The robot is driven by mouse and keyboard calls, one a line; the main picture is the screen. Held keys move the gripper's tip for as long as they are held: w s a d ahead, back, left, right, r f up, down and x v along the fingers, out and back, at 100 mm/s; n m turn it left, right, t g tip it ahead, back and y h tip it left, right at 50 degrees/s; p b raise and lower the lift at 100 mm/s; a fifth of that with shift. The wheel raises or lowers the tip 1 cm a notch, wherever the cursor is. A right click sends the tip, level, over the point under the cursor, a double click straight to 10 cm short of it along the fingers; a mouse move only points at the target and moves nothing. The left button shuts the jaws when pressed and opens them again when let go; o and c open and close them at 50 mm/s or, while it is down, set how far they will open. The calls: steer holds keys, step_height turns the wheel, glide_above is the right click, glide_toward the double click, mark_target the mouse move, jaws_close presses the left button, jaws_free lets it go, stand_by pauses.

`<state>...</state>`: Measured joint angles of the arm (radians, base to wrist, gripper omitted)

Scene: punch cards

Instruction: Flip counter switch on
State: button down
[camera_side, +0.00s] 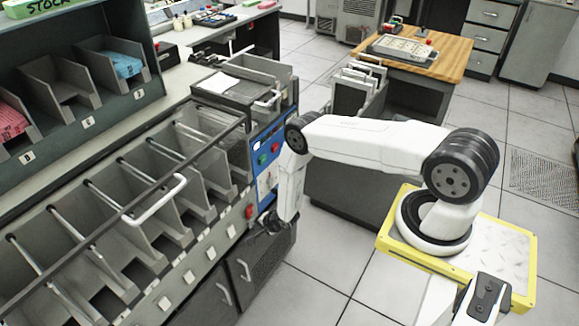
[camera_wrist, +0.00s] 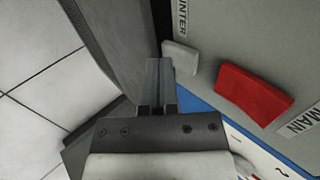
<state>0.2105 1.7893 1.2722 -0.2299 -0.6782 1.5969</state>
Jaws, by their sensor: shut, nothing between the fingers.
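The counter switch (camera_wrist: 181,57) is a small pale grey rocker beside a partly hidden label ending "UNTER" in the wrist view. My gripper (camera_wrist: 160,68) is shut and empty, its fingertips just left of the switch. I cannot tell whether they touch it. In the side view my gripper (camera_side: 270,224) is low at the right end of the grey machine, by its front panel. The counter switch cannot be made out there.
A larger red switch (camera_wrist: 253,93) labelled MAIN sits right of the counter switch. A blue panel (camera_side: 266,165) with red and green buttons is above my gripper. A row of open card bins (camera_side: 140,200) with a white handle (camera_side: 158,203) lies left. Tiled floor is clear.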

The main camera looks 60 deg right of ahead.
steer(key=shift+w+f+t, duration=0.1)
steer(key=shift+w+t, duration=0.05)
steer(key=shift+t, duration=0.15)
steer(key=shift+w+f+t, duration=0.15)
steer(key=shift+w+t, duration=0.3)
steer(key=shift+t, duration=0.15)
steer(key=shift+w+r, duration=0.15)
steer(key=shift+r, duration=0.05)
stand_by(0.3)
steer(key=shift+r, duration=0.7)
steer(key=s+f+v, duration=0.1)
steer(key=v, duration=1.2)
steer(key=shift+s, duration=0.4)
